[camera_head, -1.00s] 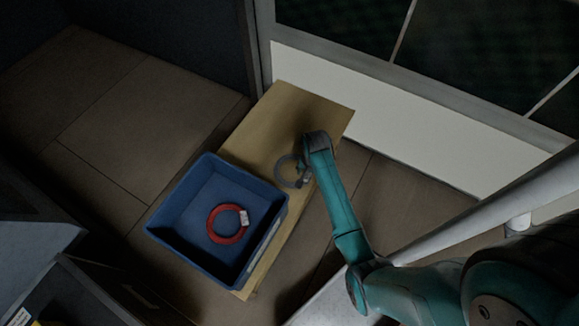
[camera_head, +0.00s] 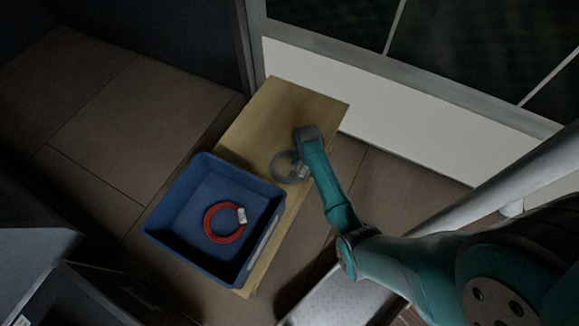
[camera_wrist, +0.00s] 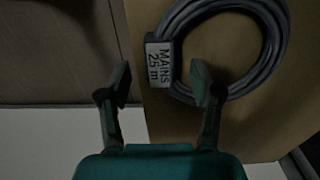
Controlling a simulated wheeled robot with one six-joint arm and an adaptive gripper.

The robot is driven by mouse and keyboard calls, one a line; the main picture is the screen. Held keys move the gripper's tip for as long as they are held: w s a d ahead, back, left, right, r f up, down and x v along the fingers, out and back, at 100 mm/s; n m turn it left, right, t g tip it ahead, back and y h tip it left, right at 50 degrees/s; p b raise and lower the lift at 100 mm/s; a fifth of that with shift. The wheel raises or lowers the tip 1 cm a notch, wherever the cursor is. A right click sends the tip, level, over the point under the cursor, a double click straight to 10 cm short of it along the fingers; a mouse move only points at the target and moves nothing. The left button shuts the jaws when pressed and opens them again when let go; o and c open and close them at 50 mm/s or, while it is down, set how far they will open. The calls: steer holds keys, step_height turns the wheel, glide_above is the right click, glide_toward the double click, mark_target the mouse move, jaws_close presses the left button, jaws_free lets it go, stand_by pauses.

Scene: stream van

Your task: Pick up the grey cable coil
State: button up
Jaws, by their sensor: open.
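The grey cable coil (camera_head: 283,168) lies on the tan board beside the blue bin. In the wrist view the grey coil (camera_wrist: 272,50) fills the upper right, with a white tag reading "MAINS 25 m" (camera_wrist: 159,64) on its left side. Nothing is held between the fingers. In the head view my wrist is at the coil's upper right, and the gripper's fingers are hidden behind it.
A blue bin (camera_head: 164,240) stands on the tan board (camera_head: 278,105), left of the coil. A red cable coil (camera_head: 211,230) with a white tag lies in it. A white wall panel (camera_head: 400,128) rises behind the board.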

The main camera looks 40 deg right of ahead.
steer(key=shift+f, duration=1.35)
steer(key=shift+c, duration=0.2)
jaws_close()
